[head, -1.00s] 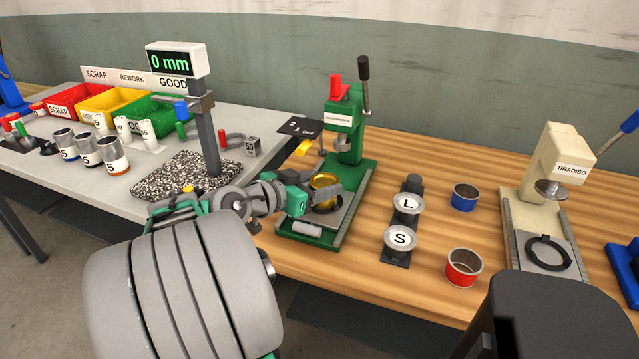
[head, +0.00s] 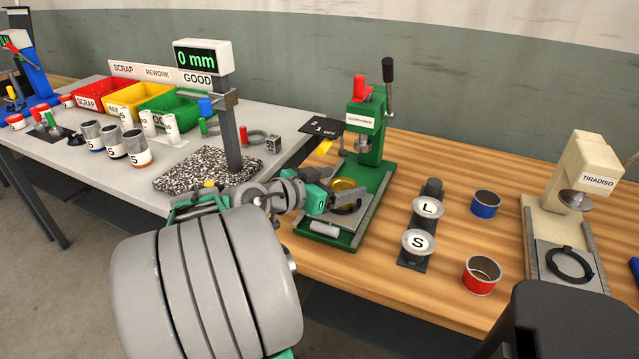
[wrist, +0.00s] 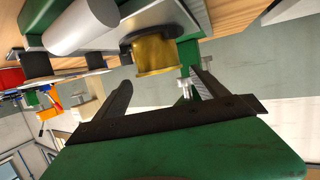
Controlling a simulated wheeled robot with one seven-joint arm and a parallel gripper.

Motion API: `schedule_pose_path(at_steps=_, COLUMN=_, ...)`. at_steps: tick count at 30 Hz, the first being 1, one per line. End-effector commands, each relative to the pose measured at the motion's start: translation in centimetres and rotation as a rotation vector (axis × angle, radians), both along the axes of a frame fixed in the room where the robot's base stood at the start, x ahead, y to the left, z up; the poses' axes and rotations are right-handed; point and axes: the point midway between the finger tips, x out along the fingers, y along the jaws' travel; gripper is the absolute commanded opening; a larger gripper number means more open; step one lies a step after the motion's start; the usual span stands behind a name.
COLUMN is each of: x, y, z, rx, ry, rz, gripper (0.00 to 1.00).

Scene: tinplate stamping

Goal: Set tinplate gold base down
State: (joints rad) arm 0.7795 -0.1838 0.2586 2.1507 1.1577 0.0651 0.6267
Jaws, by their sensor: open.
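The tinplate gold base (head: 346,187) is a shiny gold, round cup. In the head view it stands on the grey plate of the green press (head: 372,172), partly hidden behind my gripper. My gripper (head: 343,201) is open, low at the front of the press. In the wrist view the gold base (wrist: 153,55) shows against a dark ring, just beyond the space between my two open fingertips (wrist: 160,78). Gaps show between the fingers and the gold base there. I cannot tell whether the base is seated fully in the ring.
Right of the press are a holder with L and S discs (head: 419,243), a blue ring (head: 485,204), a red ring (head: 481,274) and the cream press (head: 590,185). Left are the gauge stand (head: 228,130) on its speckled block (head: 190,175) and the scrap, rework and good bins.

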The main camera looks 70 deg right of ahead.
Motion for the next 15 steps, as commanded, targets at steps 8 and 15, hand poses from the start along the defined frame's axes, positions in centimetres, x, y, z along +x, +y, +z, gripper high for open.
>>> schedule_pose_path(at_steps=8, x=3.6, y=6.1, z=2.5, rx=-0.001, ry=-0.001, rz=0.011, gripper=0.82)
schedule_pose_path(at_steps=15, x=5.1, y=9.4, z=4.3, rx=0.005, ry=0.005, rz=0.003, gripper=0.82)
